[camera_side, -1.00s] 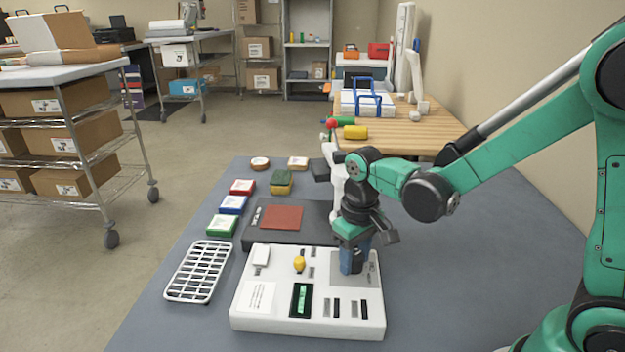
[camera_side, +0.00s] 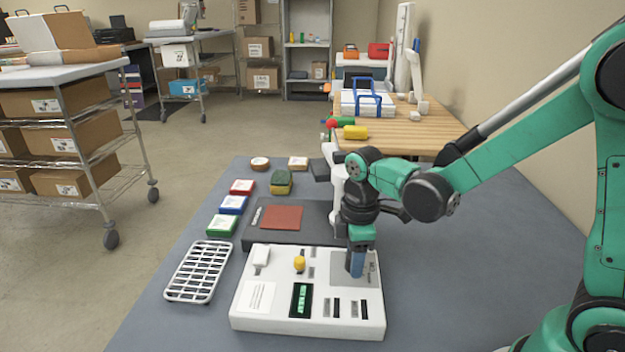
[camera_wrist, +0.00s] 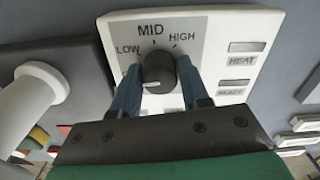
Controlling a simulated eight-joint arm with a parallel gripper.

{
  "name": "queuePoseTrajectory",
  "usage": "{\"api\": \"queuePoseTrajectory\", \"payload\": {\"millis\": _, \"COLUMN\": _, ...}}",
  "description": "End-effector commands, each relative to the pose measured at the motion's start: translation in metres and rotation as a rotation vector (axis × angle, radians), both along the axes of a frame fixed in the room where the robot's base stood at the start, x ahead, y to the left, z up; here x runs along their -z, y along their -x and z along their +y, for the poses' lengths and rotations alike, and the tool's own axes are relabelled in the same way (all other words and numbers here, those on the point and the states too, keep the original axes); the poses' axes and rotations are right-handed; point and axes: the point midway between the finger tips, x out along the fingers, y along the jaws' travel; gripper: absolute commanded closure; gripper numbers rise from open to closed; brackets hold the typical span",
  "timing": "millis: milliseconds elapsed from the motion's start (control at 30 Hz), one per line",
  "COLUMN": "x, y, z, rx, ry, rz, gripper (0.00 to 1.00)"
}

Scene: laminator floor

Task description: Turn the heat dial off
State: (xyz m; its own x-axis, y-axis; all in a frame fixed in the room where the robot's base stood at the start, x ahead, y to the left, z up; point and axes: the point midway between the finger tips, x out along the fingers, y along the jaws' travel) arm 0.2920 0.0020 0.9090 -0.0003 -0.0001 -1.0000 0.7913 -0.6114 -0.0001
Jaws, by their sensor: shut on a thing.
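The heat dial (camera_wrist: 160,72), a round black knob, sits on a pale plate marked LOW, MID and HIGH in the wrist view. A label at the left is mostly hidden by a finger. A white mark on the knob faces lower left, toward that side. My gripper (camera_side: 356,264) has its blue fingers on both sides of the knob, shut on it. In the side view the fingers hide the dial at the right of the white control panel (camera_side: 255,318).
HEAT and READY windows (camera_wrist: 247,47) look grey. A white rack (camera_side: 197,272) and a dark laminator (camera_side: 262,238) lie nearby.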

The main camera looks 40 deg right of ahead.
Motion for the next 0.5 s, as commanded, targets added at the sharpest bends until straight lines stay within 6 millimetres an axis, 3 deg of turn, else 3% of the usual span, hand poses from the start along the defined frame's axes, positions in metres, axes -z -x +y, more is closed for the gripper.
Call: {"api": "queuePoseTrajectory", "payload": {"millis": 500, "x": -0.0002, "y": -0.0001, "z": 0.0001, "rx": -0.257, "ry": 0.000, "rz": 0.000, "gripper": 1.00}}
